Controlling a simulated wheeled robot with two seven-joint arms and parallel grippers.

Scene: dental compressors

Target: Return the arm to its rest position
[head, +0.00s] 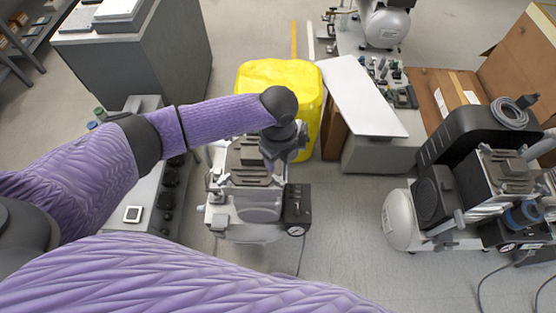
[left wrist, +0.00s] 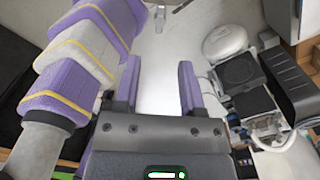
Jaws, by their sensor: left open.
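My left arm, in a purple padded sleeve, reaches in from the left in the head view. My left gripper (head: 284,148) is over the back part of the middle compressor (head: 258,214) and partly hides it. In the left wrist view the two purple-sided fingers of the left gripper (left wrist: 160,88) are apart, with nothing between them but pale floor. I cannot tell how high the gripper is above the compressor. My right gripper is in neither view.
A yellow bin (head: 308,85) stands behind the gripper. A white panel (head: 360,98) lies right of it. Another compressor (head: 437,195) with a black cover is at the right. A grey cabinet (head: 150,60) is at the back left. Floor is clear between the compressors.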

